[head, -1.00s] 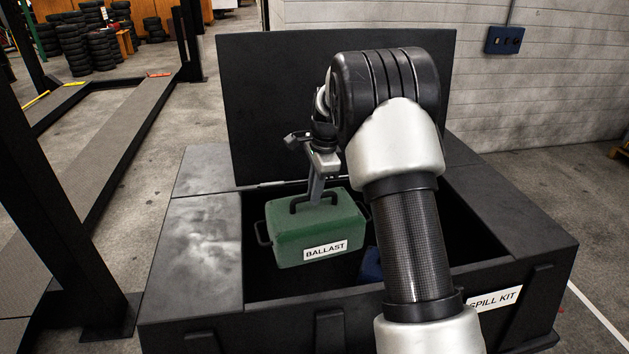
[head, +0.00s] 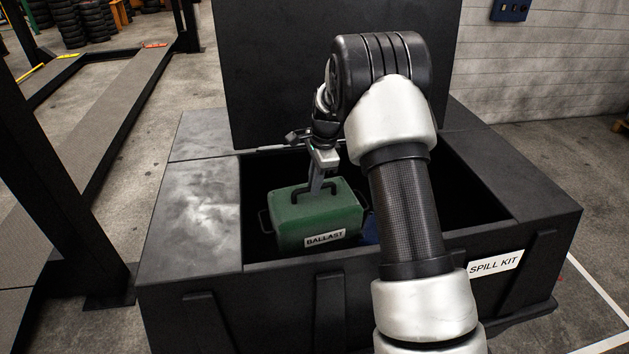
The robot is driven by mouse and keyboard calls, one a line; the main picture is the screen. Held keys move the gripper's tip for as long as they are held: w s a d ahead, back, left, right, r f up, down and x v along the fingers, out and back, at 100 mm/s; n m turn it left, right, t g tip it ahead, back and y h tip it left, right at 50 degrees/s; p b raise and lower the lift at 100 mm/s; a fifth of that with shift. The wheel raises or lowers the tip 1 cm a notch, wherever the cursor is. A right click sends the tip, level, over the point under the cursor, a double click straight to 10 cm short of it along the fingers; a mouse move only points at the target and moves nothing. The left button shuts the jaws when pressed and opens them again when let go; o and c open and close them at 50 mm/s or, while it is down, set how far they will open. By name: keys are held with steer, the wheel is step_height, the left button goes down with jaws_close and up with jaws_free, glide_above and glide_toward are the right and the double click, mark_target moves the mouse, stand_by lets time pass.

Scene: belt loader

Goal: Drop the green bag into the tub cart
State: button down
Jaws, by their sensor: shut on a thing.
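A green bag (head: 305,221) with a black top handle, black side handles and a white label reading BALLAST is inside the opening of a black tub (head: 190,232). The tub bears a SPILL KIT label and its lid stands open at the back. My gripper (head: 320,189) is above the bag, shut on its top handle. The bag's lower part is hidden behind the tub's front wall, so I cannot tell whether it touches the bottom. No separate tub cart can be made out.
A blue thing (head: 369,228) shows partly in the tub, right of the bag, mostly hidden by my arm. A black post (head: 60,170) and a long ramp (head: 125,95) are at the left. A block wall (head: 550,70) stands behind at the right. Floor is open between.

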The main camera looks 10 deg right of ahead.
steer(key=shift+w, duration=0.1)
steer(key=c, duration=1.7)
jaws_free()
steer(key=shift+c, duration=0.2)
steer(key=shift+o, duration=0.3)
steer(key=shift+s+f, duration=0.2)
steer(key=shift+f, duration=0.05)
step_height(320, 180, up, 18)
steer(key=s+d, duration=0.2)
steer(key=shift+f+b, duration=0.2)
steer(key=shift+b, duration=0.15)
